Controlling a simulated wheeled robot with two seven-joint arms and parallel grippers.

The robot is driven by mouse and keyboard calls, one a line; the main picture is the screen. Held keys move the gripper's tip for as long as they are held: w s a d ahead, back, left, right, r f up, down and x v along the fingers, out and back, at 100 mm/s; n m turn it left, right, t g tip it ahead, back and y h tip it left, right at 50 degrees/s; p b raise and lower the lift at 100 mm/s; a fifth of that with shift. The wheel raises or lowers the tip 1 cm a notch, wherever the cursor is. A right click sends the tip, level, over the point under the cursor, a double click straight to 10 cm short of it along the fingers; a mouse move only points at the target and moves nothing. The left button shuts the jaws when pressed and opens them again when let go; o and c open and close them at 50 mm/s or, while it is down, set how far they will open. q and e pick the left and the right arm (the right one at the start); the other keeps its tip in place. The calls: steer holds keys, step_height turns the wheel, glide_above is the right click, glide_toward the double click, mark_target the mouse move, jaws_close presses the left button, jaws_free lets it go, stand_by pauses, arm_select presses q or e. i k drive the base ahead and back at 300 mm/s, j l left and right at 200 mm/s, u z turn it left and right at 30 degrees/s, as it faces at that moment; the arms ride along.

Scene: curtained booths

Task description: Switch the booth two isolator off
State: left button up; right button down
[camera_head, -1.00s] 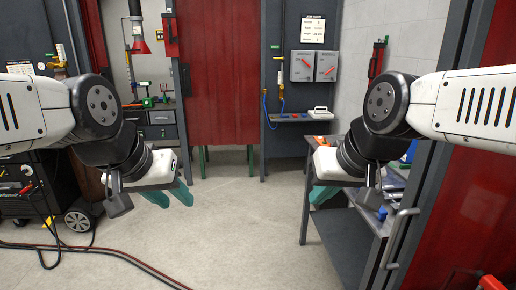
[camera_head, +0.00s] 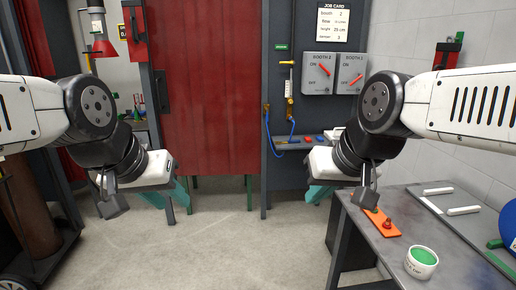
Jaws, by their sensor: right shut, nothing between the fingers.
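Two grey isolator boxes hang side by side on the dark panel ahead. Neither gripper touches the isolators.
A job card (camera_head: 332,23) hangs above the isolators. A small shelf (camera_head: 290,143) and a blue hose (camera_head: 269,124) are below and left. A red curtain (camera_head: 208,95) fills the middle. A workbench (camera_head: 405,212) with a cup (camera_head: 421,263) stands at right. The floor ahead is clear.

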mark_target(328, 73)
steer(key=i, duration=2.1)
steer(key=i+z, duration=0.2)
steer(key=i, duration=0.25)
steer(key=i+j+z, duration=0.2)
steer(key=i, duration=0.25)
steer(key=i+j+z, duration=0.25)
steer(key=i, duration=0.2)
